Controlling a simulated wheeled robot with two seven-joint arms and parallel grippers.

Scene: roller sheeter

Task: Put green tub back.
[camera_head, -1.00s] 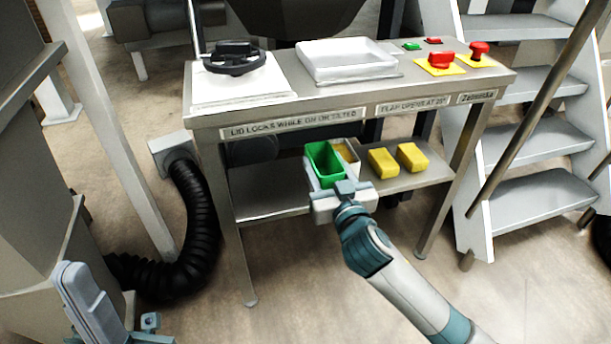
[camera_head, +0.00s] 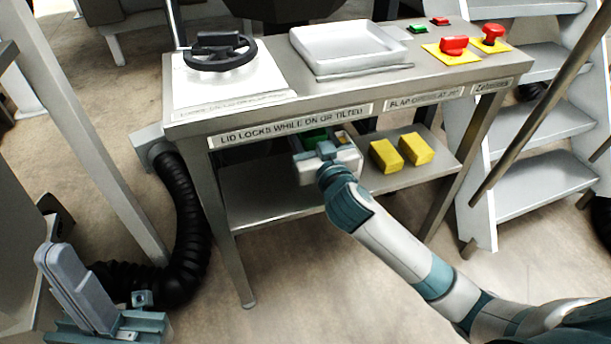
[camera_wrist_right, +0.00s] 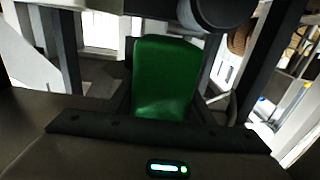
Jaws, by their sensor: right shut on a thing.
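The green tub (camera_head: 316,137) is under the front edge of the steel bench (camera_head: 190,128), near its lower shelf (camera_head: 262,192). The bench top and my gripper hide most of it, and I cannot tell whether it touches the shelf. My right gripper (camera_head: 322,150) is shut on the tub. In the right wrist view the green tub (camera_wrist_right: 167,80) fills the middle, between the dark fingers. My left gripper (camera_head: 110,318) is low at the left of the head view, away from the bench; its jaw opening is unclear.
Two yellow blocks (camera_head: 385,156) (camera_head: 416,149) sit on the shelf, right of my right gripper. The bench top holds a black handwheel (camera_head: 219,52), a white tray (camera_head: 348,46) and red buttons (camera_head: 453,46). A black hose (camera_head: 187,215) lies left; steps (camera_head: 545,185) stand right.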

